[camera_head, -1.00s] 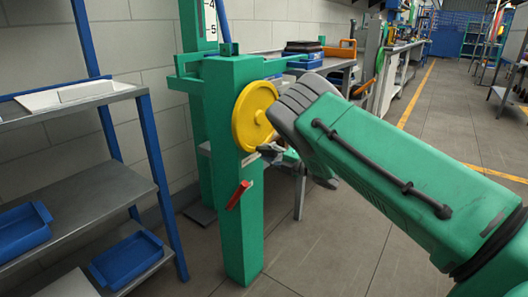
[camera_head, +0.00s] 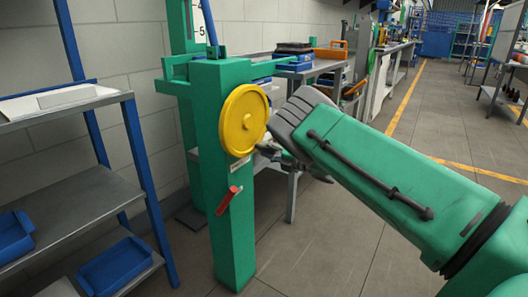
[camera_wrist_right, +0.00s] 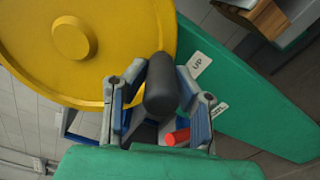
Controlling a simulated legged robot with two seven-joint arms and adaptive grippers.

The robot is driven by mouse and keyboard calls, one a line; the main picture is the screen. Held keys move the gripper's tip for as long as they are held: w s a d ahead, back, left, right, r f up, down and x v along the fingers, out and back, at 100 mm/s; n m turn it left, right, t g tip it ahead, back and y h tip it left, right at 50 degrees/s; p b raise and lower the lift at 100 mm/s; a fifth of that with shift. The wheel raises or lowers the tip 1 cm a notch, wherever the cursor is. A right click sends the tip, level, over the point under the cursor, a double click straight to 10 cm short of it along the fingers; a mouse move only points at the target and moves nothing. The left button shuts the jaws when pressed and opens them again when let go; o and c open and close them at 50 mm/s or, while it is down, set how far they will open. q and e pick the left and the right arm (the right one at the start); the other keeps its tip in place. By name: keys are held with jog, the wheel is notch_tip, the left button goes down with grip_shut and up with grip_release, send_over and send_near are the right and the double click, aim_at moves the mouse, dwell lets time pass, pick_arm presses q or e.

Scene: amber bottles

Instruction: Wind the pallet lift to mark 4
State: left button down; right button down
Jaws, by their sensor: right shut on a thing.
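The yellow handwheel (camera_head: 243,120) is mounted on a green post (camera_head: 232,240); it fills the upper left of the right wrist view (camera_wrist_right: 115,40). My right gripper (camera_head: 270,148) is at the wheel's lower right edge. In the right wrist view its fingers (camera_wrist_right: 160,78) are shut around the wheel's dark handle (camera_wrist_right: 161,92). A white scale (camera_head: 202,22) behind the post shows a 5; its upper part is cut off by the frame. The lift's pointer cannot be made out. My left gripper is not in view.
A red lever (camera_head: 229,200) sticks out of the post below the wheel. A label reading UP (camera_wrist_right: 198,65) is beside the wheel. A metal shelf (camera_head: 75,210) with blue bins stands at left, a workbench (camera_head: 318,70) behind.

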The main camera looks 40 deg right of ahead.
jog(key=shift+s+d+f, duration=0.1)
jog(key=shift+d+f, duration=0.15)
jog(key=shift+d, duration=0.05)
jog(key=c, duration=1.3)
grip_release()
jog(key=shift+d+f, duration=0.1)
jog(key=shift+d, duration=0.05)
jog(key=shift+s, duration=0.25)
jog(key=v, duration=1.1)
jog(key=shift+s+d, duration=0.15)
